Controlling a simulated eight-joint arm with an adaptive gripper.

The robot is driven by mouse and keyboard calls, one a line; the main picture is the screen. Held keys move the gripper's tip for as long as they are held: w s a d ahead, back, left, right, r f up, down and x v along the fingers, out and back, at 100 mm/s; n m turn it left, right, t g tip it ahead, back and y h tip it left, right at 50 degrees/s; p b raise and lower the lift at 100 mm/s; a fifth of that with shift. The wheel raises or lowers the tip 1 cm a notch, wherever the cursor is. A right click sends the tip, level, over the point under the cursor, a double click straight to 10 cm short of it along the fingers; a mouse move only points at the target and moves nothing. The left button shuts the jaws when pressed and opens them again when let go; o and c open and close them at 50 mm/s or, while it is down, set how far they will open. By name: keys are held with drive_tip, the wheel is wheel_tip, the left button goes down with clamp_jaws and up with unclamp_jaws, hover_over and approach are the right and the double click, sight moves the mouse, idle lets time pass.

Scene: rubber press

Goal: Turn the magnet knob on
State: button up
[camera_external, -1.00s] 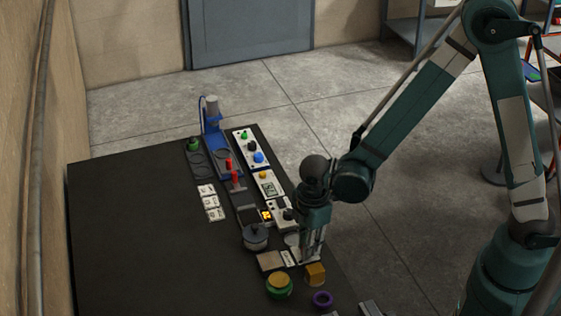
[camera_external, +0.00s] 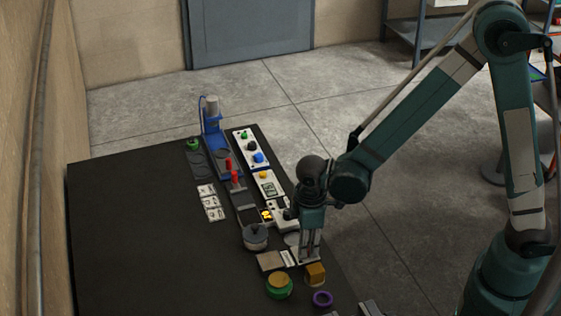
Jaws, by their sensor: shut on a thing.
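My gripper (camera_external: 308,258) points straight down over the right edge of the black table, low at a small pale plate (camera_external: 290,258). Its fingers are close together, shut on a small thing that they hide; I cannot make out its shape. A dark knob-like part (camera_external: 290,213) shows on a white unit (camera_external: 281,222) just left of my gripper's body. A white panel (camera_external: 243,134) farther back carries green, black and blue round controls. No label is readable, so I cannot tell by sight which control is the magnet knob.
A blue press (camera_external: 215,132) stands at the back. The left side of the table (camera_external: 130,230) is clear.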

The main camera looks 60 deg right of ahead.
drive_tip(key=m+b, duration=0.3)
drive_tip(key=m, duration=0.3)
drive_tip(key=shift+f+m, duration=0.1)
drive_tip(key=shift+m, duration=0.2)
drive_tip(key=m+b, duration=0.1)
drive_tip(key=m, duration=0.4)
drive_tip(key=shift+w+g+b, duration=0.1)
drive_tip(key=shift+g+b, duration=0.2)
drive_tip(key=shift+b, duration=0.1)
drive_tip(key=o, duration=0.9)
drive_tip(key=shift+r, duration=0.2)
drive_tip(key=shift+w+a+r, duration=0.1)
drive_tip(key=shift+a+r, duration=0.05)
drive_tip(key=shift+r, duration=2.8)
drive_tip(key=shift+w+a+r, duration=0.1)
drive_tip(key=shift+r, duration=2.85)
